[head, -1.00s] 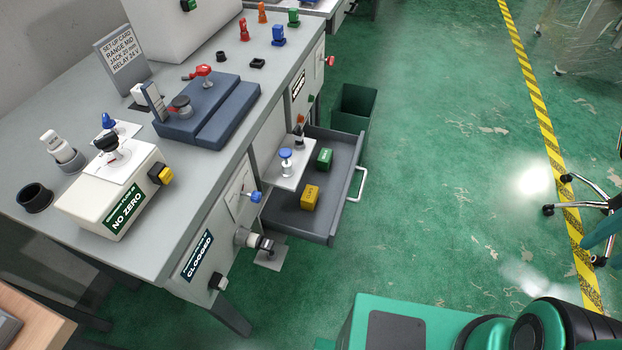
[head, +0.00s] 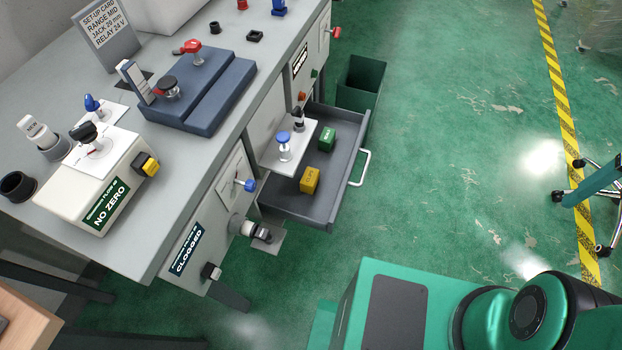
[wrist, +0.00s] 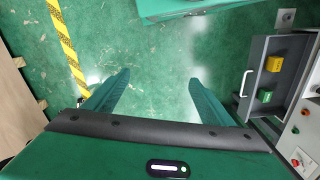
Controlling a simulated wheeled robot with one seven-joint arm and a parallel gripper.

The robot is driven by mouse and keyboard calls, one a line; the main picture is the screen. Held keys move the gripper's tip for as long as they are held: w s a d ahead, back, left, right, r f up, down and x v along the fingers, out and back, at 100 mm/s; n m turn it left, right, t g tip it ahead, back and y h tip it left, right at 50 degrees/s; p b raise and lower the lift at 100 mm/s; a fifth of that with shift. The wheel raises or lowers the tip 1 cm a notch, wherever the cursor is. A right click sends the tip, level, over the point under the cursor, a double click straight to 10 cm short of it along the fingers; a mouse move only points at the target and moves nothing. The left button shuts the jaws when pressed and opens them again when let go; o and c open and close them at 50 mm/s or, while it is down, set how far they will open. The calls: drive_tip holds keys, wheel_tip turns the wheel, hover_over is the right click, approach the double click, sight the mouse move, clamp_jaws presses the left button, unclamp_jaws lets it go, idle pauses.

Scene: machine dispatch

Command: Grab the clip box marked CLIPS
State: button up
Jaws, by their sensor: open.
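Two small boxes lie in the open grey drawer (head: 344,192) of the bench: a yellow box (head: 310,180) nearer the front and a green box (head: 327,139) further back. Both carry small markings too small to read, so I cannot tell which says CLIPS. In the wrist view, the yellow box (wrist: 273,63) and the green box (wrist: 265,96) show at the right, in the drawer. My gripper (wrist: 158,78) is open and empty, its two fingers over bare floor, to the left of the drawer and apart from it. The head view does not show my gripper.
A white plate with a blue-topped knob (head: 284,146) juts over the drawer's left side. The drawer's pale handle (head: 362,168) faces the open floor. A dark green bin (head: 362,84) stands behind the drawer. The green floor (head: 450,170) to the right is clear.

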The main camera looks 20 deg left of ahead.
drive_tip(key=w+a+f+n+y, duration=0.1)
drive_tip(key=w+a+f+n, duration=0.4)
drive_tip(key=w+f+n, duration=0.4)
drive_tip(key=n+y, duration=1.1)
drive_tip(key=n, duration=0.1)
approach(311, 176)
drive_tip(key=shift+t, duration=0.4)
drive_tip(key=x, duration=0.8)
drive_tip(key=shift+s+a+f, duration=0.2)
drive_tip(key=shift+s, duration=0.15)
drive_tip(key=c, duration=1.2)
